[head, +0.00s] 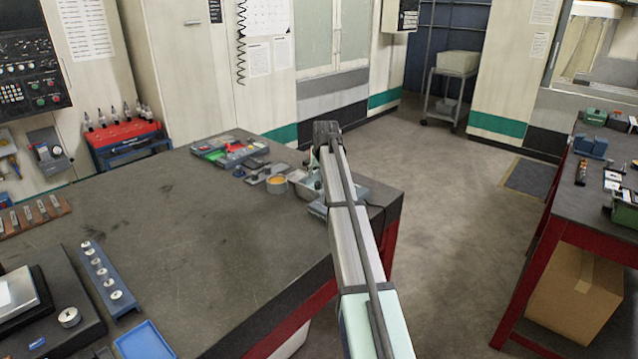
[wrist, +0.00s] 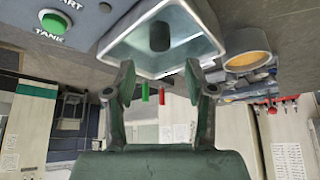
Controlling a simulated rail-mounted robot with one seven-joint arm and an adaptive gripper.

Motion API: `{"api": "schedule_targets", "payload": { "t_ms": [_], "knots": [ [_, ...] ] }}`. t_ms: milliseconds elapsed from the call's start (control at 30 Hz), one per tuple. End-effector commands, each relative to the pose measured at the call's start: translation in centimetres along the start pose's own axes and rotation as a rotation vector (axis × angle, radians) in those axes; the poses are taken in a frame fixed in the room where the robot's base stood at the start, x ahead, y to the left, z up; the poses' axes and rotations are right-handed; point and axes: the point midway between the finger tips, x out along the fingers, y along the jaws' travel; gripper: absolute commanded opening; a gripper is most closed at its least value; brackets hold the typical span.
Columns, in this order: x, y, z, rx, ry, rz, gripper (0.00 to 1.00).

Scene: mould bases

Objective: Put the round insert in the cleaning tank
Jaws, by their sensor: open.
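The cleaning tank is an open, grey metal box; it fills the top middle of the wrist view (wrist: 112,42) and shows beside my arm in the head view (head: 297,181). A dark cylinder, apparently the round insert (wrist: 160,37), shows within the tank opening, apart from my fingers. My gripper (wrist: 160,77) is open and empty at the tank, with a finger on each side of the view. In the head view my arm hides most of the gripper and part of the tank.
A panel with a green TANK button (wrist: 54,23) adjoins the tank. A round container with an orange inside (head: 276,184) stands beside it. A colourful parts tray (head: 230,151) lies behind. A blue rack (head: 101,276) and a round metal piece (head: 69,317) are front left; the bench middle is clear.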

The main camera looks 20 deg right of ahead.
Motion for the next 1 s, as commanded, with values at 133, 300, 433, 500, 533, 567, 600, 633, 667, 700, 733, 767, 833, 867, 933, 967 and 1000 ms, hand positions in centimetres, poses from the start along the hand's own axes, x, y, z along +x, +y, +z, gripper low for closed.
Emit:
{"api": "schedule_targets", "payload": {
  "t_ms": [133, 300, 433, 500, 533, 567, 600, 633, 667, 700, 733, 767, 833, 867, 933, 967, 1000],
  "knots": [
    [-2.4, 0.0, 0.1, 0.000, 0.002, 0.000, 0.55],
    [-4.1, 0.0, 0.1, 0.000, 0.000, 0.000, 0.55],
    [-4.5, 0.0, 0.0, 0.000, -0.001, 0.000, 0.55],
    [-4.5, 0.0, 0.0, 0.000, -0.001, 0.000, 0.55],
    [-4.5, 0.0, 0.0, 0.000, -0.001, 0.000, 0.55],
    [-4.5, 0.0, 0.0, 0.000, -0.001, 0.000, 0.55],
    [-4.5, 0.0, 0.0, 0.000, -0.001, 0.000, 0.55],
    [-4.5, 0.0, 0.0, 0.000, -0.001, 0.000, 0.55],
    [-4.5, 0.0, 0.0, 0.000, -0.001, 0.000, 0.55],
    [-4.5, 0.0, 0.0, 0.000, -0.001, 0.000, 0.55],
    [-4.5, 0.0, 0.0, 0.000, -0.001, 0.000, 0.55],
    [-4.5, 0.0, 0.0, 0.000, -0.001, 0.000, 0.55],
    [-4.5, 0.0, 0.0, 0.000, -0.001, 0.000, 0.55],
    [-4.5, 0.0, 0.0, 0.000, -0.001, 0.000, 0.55],
    [-4.5, 0.0, 0.0, 0.000, -0.001, 0.000, 0.55],
    [-4.5, 0.0, 0.0, 0.000, -0.001, 0.000, 0.55],
    [-4.5, 0.0, 0.0, 0.000, -0.001, 0.000, 0.55]
  ]
}}
